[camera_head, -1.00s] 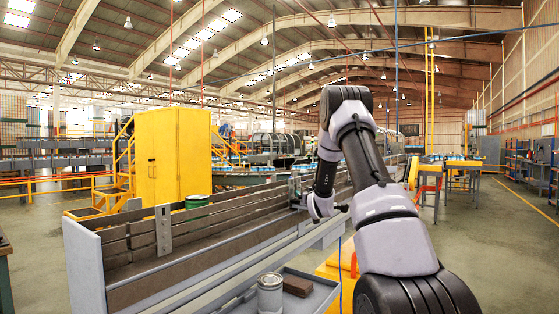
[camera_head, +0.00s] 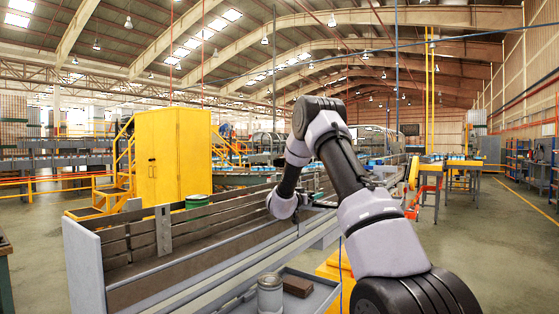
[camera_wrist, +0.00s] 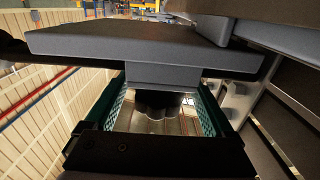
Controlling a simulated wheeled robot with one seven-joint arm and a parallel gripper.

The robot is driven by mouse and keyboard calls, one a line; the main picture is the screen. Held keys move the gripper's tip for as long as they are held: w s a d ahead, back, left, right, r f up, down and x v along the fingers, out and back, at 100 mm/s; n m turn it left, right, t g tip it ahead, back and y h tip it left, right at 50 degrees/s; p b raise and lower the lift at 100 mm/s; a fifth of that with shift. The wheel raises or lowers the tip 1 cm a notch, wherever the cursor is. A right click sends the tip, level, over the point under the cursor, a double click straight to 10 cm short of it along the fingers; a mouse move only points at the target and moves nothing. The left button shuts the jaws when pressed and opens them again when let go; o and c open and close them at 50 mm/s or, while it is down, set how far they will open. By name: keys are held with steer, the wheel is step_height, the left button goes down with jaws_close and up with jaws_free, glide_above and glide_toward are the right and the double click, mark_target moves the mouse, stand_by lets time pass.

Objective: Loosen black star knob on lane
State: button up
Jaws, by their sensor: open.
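The black star knob (camera_wrist: 158,104) shows in the wrist view as a dark lobed shape beneath a grey block (camera_wrist: 160,76) under a wide grey plate (camera_wrist: 140,44). My gripper (camera_wrist: 161,96) is open, with one green-padded finger on each side of the knob. Gaps show between the knob and both pads, so the fingers appear not to touch it. In the head view my wrist is over the conveyor lane (camera_head: 160,262); the knob and the fingertips cannot be made out there.
Grey and brown side rails (camera_head: 130,240) line the lane. A green tin (camera_head: 197,201) stands by the far rail. A grey can (camera_head: 270,294) and a brown block (camera_head: 298,286) sit on a near tray (camera_head: 318,299). A yellow cabinet (camera_head: 172,155) stands behind.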

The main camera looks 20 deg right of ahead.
steer(key=v, duration=0.9)
steer(key=s+a+r+n+t+y, duration=0.1)
steer(key=s+a+r+t+y, duration=0.1)
steer(key=s+a+r+y, duration=0.3)
steer(key=a+r+n+t+y, duration=0.15)
steer(key=r+y, duration=0.25)
steer(key=r, duration=0.4)
steer(key=s+a+r+n+g+y, duration=0.1)
steer(key=s+a+r+y, duration=0.2)
steer(key=s, duration=0.8)
steer(key=shift+s+a+r+n+g+y, duration=0.3)
steer(key=shift+a+y, duration=0.9)
steer(key=shift+a, duration=0.95)
steer(key=shift+s, duration=0.15)
